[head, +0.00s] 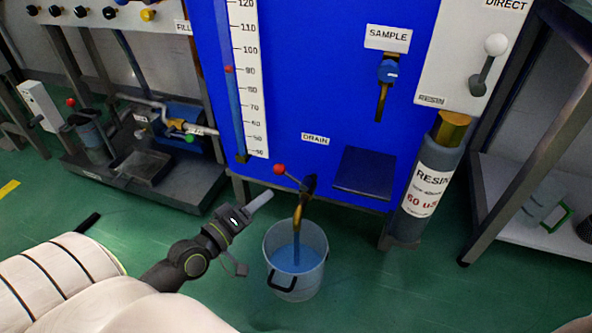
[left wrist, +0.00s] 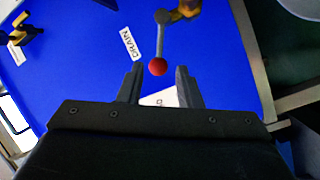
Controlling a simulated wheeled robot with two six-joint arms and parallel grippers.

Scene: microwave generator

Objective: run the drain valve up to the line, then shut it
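The drain valve (head: 308,187) is a brass tap under the DRAIN label (head: 315,139). Its lever ends in a red knob (head: 279,169) and slants up to the left. A blue stream runs from the spout into a translucent bucket (head: 314,279), which holds blue water; I cannot make out a line on it. My left gripper (head: 256,233) is open, left of the bucket and below the knob. In the left wrist view the red knob (left wrist: 157,67) shows between the open fingertips, with no visible grip on it. My right gripper is out of view.
The blue tank (head: 310,60) carries a scaled level gauge (head: 252,80) with a red marker near 90. A SAMPLE tap (head: 386,80) is above right. A RESIN cylinder (head: 427,190) stands right of the bucket.

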